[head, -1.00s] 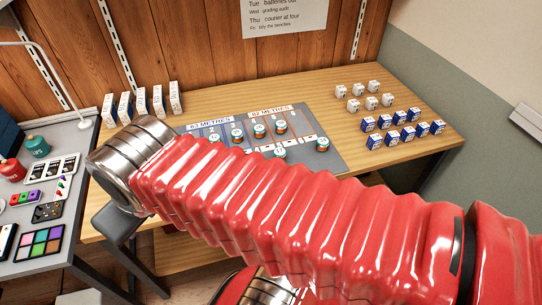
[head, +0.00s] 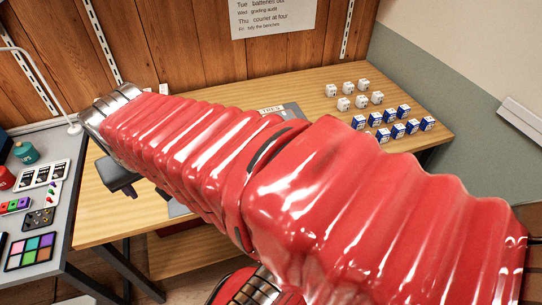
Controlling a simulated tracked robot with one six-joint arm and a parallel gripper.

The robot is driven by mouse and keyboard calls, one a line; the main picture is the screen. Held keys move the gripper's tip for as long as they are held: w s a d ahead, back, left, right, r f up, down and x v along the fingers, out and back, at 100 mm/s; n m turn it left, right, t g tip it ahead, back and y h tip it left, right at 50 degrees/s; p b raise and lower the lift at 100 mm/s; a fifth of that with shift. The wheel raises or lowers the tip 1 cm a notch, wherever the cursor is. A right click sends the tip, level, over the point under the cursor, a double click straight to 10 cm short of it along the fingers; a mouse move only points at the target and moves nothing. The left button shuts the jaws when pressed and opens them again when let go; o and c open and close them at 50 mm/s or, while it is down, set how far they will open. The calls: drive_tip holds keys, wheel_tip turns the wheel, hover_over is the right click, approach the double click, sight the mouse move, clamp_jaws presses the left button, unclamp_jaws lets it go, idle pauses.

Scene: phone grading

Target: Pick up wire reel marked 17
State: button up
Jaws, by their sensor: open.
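No wire reel shows now, and no mark 17 can be read. My red arm covers most of the grey mat (head: 291,108) on the wooden table, including the part where several teal-and-white reels stood in the earlier view. A printed strip ending in "TRES" (head: 270,109) peeks out above the arm. My gripper (head: 134,192) is a dark grey shape below the metal wrist at the left, over the table's left part. It is open, with no object seen in it. Its fingers are only partly visible.
White boxes (head: 346,88) and blue-and-white boxes (head: 397,131) stand on the wooden table's right (head: 430,105). A grey bench (head: 62,215) at left holds a teal pot (head: 26,153), a red pot (head: 5,178), a colour palette (head: 30,251) and a lamp. Bare wood lies around my gripper.

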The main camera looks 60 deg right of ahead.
drive_tip(key=d+f+m+g+h, duration=0.1)
drive_tip(key=d+f+m, duration=0.25)
drive_tip(key=d, duration=0.55)
drive_tip(key=d+f+m+g+h, duration=0.15)
drive_tip(key=d+m, duration=0.25)
drive_tip(key=d, duration=0.6)
drive_tip(key=s+d+f+m+g, duration=0.1)
drive_tip(key=s+d+f+m, duration=0.2)
drive_tip(key=d, duration=0.5)
drive_tip(key=s+d+f+m+g, duration=0.1)
drive_tip(key=s+d+f+m, duration=0.3)
drive_tip(key=d, duration=0.3)
drive_tip(key=shift+s+d+f+g, duration=0.25)
drive_tip(key=shift+s+d+g, duration=0.1)
drive_tip(key=shift+s+d, duration=0.1)
drive_tip(key=shift+f, duration=0.1)
drive_tip(key=shift+x, duration=4.2)
drive_tip(key=shift+a+f, duration=0.1)
drive_tip(key=shift+x, duration=2.55)
drive_tip(key=shift+a, duration=0.2)
